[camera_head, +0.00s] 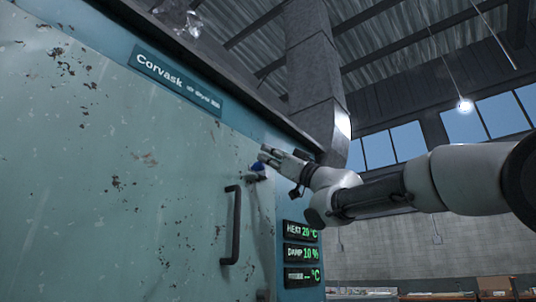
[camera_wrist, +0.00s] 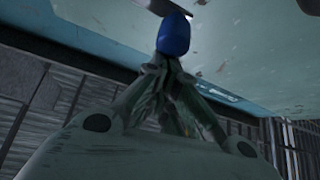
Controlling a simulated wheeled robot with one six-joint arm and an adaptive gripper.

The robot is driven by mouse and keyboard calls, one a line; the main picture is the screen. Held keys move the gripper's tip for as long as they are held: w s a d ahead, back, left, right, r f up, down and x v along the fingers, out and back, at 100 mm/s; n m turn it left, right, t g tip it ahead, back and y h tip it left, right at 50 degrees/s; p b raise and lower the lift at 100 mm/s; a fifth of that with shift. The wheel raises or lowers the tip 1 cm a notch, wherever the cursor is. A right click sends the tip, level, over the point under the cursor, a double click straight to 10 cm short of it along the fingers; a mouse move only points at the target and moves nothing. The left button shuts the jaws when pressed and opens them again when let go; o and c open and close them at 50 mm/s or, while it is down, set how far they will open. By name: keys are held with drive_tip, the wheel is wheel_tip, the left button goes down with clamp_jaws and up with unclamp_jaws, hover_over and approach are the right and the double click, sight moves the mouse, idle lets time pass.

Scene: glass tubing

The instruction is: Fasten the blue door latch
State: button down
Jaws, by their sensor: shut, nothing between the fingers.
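The blue latch (camera_head: 257,167) sits near the upper right edge of the large pale teal door (camera_head: 110,170). In the head view it is small and partly hidden by my gripper (camera_head: 266,154), so its exact position against the frame is unclear. In the wrist view the blue latch knob (camera_wrist: 174,34) is just beyond the fingertips of my gripper (camera_wrist: 163,62). The fingers are shut with nothing between them. The tips are at or very near the knob; I cannot tell whether they touch it.
A dark vertical door handle (camera_head: 233,225) is below and left of the latch. Green-lit readout panels (camera_head: 302,253) are on the frame to the right. A sign (camera_head: 175,80) is above the door. Boxes (camera_head: 495,287) stand far off at the lower right.

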drive_tip(key=shift+f+n+g, duration=0.2)
drive_tip(key=shift+n+g, duration=0.2)
drive_tip(key=shift+n, duration=0.1)
drive_tip(key=w+d+f+n+g+h, duration=0.1)
drive_tip(key=f+n+g, duration=0.3)
drive_tip(key=n, duration=0.6)
drive_tip(key=w+d+f+n+g+h, duration=0.2)
drive_tip(key=f+n+g, duration=0.3)
drive_tip(key=n, duration=0.5)
drive_tip(key=shift+w+f+g+h, duration=0.25)
drive_tip(key=shift+w+g+h, duration=0.4)
drive_tip(key=shift+g, duration=0.25)
drive_tip(key=shift+d, duration=0.1)
drive_tip(key=shift+s, duration=0.1)
